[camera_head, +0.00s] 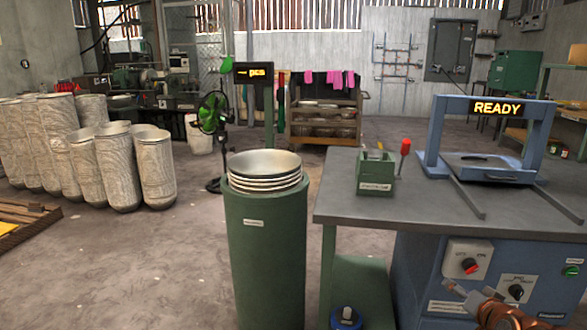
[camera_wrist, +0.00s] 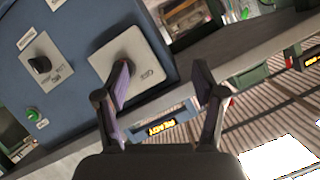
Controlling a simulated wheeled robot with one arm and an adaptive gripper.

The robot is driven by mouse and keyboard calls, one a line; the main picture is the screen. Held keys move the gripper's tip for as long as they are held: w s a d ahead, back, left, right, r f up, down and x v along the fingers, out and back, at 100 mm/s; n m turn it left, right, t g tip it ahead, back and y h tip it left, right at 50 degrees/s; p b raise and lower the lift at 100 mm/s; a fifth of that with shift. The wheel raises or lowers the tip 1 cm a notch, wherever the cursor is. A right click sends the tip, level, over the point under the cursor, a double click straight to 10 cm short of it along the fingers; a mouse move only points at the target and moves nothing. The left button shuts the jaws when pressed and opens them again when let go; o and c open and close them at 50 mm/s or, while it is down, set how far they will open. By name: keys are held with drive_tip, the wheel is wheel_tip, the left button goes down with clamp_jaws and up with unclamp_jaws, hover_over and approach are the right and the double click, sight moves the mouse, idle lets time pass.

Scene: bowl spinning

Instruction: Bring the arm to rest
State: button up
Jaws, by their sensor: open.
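My gripper (camera_wrist: 161,72) shows in the wrist view with its two fingers spread apart and nothing between them. Behind the fingers is the blue machine cabinet (camera_wrist: 75,20), seen tilted, with its control plates and knobs. The distance from the fingers to the cabinet is hard to judge. In the head view, a copper-coloured part of my arm is at the bottom right, in front of the cabinet (camera_head: 415,265).
The grey bench top (camera_head: 400,208) carries a green box (camera_head: 375,172) and a red-handled tool (camera_head: 404,150). Left of it stands a green cylinder (camera_head: 265,255) holding stacked metal bowls (camera_head: 264,163). Tall grey cylinders (camera_head: 150,170) stand further left, with open floor between.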

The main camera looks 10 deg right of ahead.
drive_tip(key=s+a+r+n+g+y+p, duration=0.1)
drive_tip(key=s+a+r+n+g+p, duration=0.3)
drive_tip(key=a, duration=0.5)
drive_tip(key=s+a+r+n+g+y+p, duration=0.1)
drive_tip(key=s+a+r+g+y+p, duration=0.1)
drive_tip(key=a+r+g+p, duration=0.5)
drive_tip(key=s+a+r+n+g+p, duration=0.1)
drive_tip(key=s+a+r+p, duration=0.5)
drive_tip(key=s, duration=0.6)
drive_tip(key=s+a+r+n+g+p, duration=0.2)
drive_tip(key=s+a+r+g+p, duration=0.1)
drive_tip(key=s+a+r+p, duration=0.4)
drive_tip(key=s+a+r, duration=0.3)
drive_tip(key=s+r, duration=0.2)
drive_tip(key=shift+a+r+h, duration=0.2)
drive_tip(key=shift+a+h, duration=0.1)
drive_tip(key=shift+a, duration=0.1)
